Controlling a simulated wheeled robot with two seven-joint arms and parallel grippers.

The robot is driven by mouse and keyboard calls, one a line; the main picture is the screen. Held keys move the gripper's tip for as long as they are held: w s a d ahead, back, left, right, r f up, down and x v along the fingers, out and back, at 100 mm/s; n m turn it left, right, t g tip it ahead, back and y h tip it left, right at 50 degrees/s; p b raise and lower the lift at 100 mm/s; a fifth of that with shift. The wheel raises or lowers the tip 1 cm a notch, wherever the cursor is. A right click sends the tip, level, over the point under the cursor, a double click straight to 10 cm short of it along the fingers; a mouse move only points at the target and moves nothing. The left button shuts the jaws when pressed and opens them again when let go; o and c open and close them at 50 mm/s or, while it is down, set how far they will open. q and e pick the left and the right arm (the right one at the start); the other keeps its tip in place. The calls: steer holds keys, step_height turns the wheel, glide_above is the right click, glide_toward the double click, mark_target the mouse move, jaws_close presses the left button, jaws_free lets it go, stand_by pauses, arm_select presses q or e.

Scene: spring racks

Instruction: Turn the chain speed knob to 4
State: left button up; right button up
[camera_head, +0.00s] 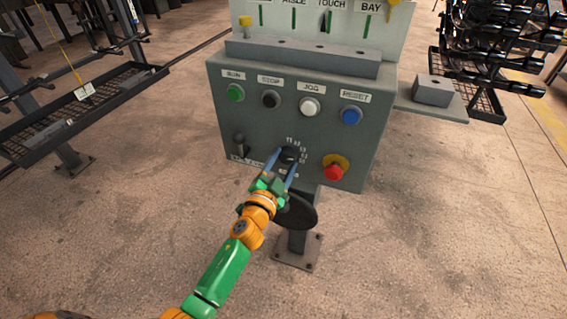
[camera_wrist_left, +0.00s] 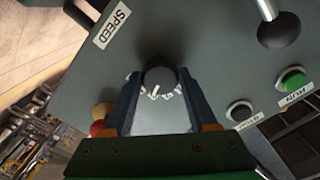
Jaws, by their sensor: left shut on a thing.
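The chain speed knob (camera_head: 289,155) is a round black dial on the lower middle of the grey control box (camera_head: 225,118). White number marks sit around its upper side. My left gripper (camera_head: 282,165) comes from below with its two blue-grey fingers on either side of the knob. In the left wrist view the knob (camera_wrist_left: 159,78) lies between the fingertips of the left gripper (camera_wrist_left: 158,88), which is shut on it. A SPEED label (camera_wrist_left: 112,28) is beside it. The numbers and the pointer are too small or covered to read. My right gripper is not in view.
Green, black, white and blue (camera_head: 351,115) buttons line the box above the knob. A lever (camera_head: 239,145) is to the left, a red emergency stop (camera_head: 334,172) to the right. A black disc (camera_head: 297,211) hangs below. Racks stand on both sides.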

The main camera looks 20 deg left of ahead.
arm_select(q)
steer(key=shift+m, duration=1.8)
steer(key=o, duration=1.4)
steer(key=shift+c, duration=0.2)
steer(key=s, duration=0.7)
steer(key=shift+a, duration=0.15)
